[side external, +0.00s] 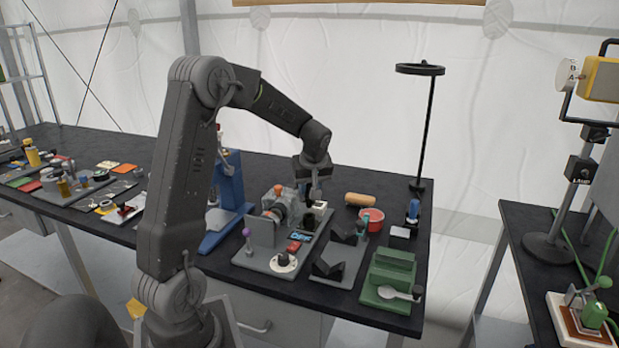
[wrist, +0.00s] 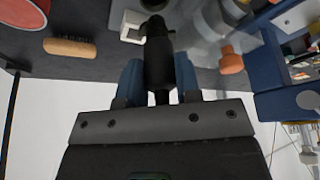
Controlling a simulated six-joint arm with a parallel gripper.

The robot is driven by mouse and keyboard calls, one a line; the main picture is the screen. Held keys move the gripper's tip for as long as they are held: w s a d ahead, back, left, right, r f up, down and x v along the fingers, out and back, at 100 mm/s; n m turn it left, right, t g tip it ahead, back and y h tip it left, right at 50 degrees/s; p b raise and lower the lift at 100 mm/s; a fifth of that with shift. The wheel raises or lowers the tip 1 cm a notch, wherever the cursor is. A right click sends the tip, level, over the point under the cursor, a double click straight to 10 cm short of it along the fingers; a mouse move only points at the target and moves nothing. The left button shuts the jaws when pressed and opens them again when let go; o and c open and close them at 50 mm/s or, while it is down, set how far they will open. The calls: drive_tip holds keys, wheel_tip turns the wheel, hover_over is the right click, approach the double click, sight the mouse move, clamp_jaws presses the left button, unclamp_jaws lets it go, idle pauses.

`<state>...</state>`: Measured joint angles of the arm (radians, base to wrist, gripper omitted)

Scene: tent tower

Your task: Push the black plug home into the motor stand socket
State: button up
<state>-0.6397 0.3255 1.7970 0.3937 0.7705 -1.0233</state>
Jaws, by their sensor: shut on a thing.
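My gripper (wrist: 158,82) is shut on the black plug (wrist: 158,55), which stands out between the two blue fingers in the wrist view. A white block (wrist: 131,33), which looks like the socket, sits right by the plug's tip, slightly left of it. I cannot tell whether the plug touches or enters it. In the side view my gripper (side external: 315,190) is low over the motor stand (side external: 262,262), at its back right, above the white block (side external: 320,205). The plug (side external: 316,196) is small and dark there.
The motor with its orange knob (side external: 278,190) is close on the left of my gripper. A blue press (side external: 228,200) stands farther left. Black V-blocks (side external: 338,262) and a green holder (side external: 390,278) are nearer the front.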

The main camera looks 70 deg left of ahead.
drive_tip(key=shift+f, duration=0.85)
drive_tip(key=shift+f, duration=1.35)
idle(0.7)
drive_tip(key=o, duration=1)
drive_tip(key=v, duration=1.4)
drive_tip(key=shift+f, duration=0.1)
